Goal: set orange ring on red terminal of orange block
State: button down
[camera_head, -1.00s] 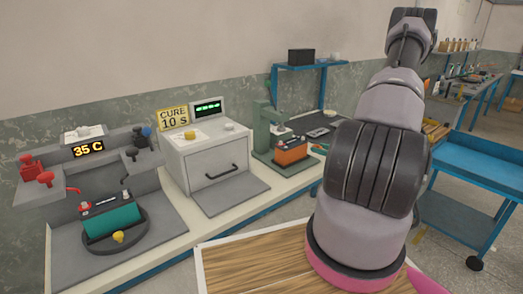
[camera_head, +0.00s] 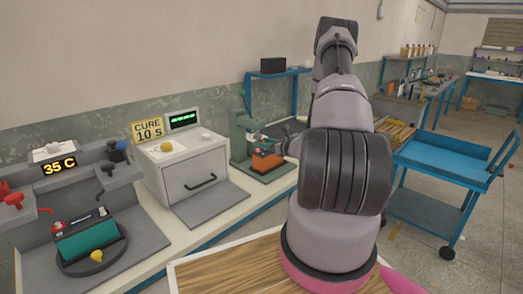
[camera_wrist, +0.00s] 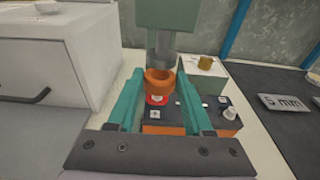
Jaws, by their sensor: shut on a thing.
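The orange ring (camera_wrist: 160,83) is between the teal fingertips of my gripper (camera_wrist: 160,78) in the wrist view, and the gripper is shut on it. The red terminal (camera_wrist: 156,99) shows just below the ring, on top of the orange block (camera_wrist: 165,130). Whether the ring touches the terminal I cannot tell. The block's dark top also carries a grey post and small labels. In the head view the orange block (camera_head: 267,163) stands on the green press's base, with the end of my arm beside it; the ring is too small to make out there.
The green press (camera_wrist: 166,14) has its grey ram (camera_wrist: 165,50) directly above and behind the ring. A white oven (camera_head: 185,168) stands left of it. A dark mat with a "5 mm" plate (camera_wrist: 283,102) lies right. A blue cart (camera_head: 440,160) stands further right.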

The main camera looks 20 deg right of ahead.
aim_at(262, 153)
jog(key=shift+w+a, duration=0.15)
jog(key=shift+w, duration=0.15)
jog(key=shift+w+a+f, duration=0.1)
jog(key=shift+w+f, duration=0.1)
jog(key=shift+f, duration=0.7)
jog(key=shift+w+f, duration=0.15)
jog(key=shift+f, duration=0.7)
jog(key=shift+f, duration=0.15)
jog(key=shift+c, duration=1.5)
grip_release()
